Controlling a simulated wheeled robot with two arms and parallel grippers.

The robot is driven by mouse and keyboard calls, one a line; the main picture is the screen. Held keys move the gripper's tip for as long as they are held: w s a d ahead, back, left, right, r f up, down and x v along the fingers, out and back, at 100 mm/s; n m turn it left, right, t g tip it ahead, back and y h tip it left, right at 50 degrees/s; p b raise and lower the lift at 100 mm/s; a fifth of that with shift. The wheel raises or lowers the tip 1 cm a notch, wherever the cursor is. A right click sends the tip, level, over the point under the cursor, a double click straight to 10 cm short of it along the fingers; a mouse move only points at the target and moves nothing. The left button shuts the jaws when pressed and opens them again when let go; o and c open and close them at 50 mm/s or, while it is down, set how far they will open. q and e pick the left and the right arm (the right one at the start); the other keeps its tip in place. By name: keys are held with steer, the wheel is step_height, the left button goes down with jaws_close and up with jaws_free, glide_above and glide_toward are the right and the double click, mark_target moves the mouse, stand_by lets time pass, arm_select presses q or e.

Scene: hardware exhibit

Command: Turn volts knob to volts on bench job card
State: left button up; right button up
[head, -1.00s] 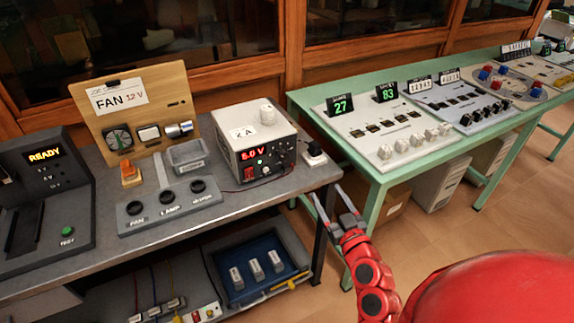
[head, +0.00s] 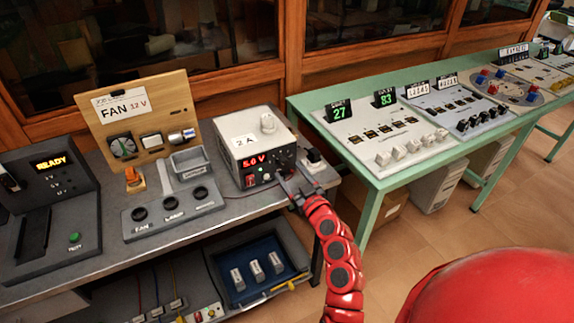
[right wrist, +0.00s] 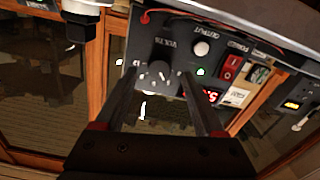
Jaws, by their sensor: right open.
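The power supply (head: 252,138) is a pale box with a dark front panel on the grey bench. Its red display (head: 254,160) reads 5.0 V. The job card (head: 123,105) on the wooden board reads FAN 12 V. My right gripper (head: 290,182) is at the right part of the supply's front panel, open. In the right wrist view, the dark volts knob (right wrist: 161,80) with its VOLTS label lies between the two fingers, near their tips. Contact with the knob cannot be told. My left gripper is not in view.
A white-topped dark object (head: 314,158) stands close to the right of the supply. A grey panel with three dark sockets (head: 172,208) lies in front and left. The green table (head: 375,182) is to the right, with a gap between.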

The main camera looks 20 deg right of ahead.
mark_target(283, 163)
steer(key=shift+w, duration=1.45)
jaws_close()
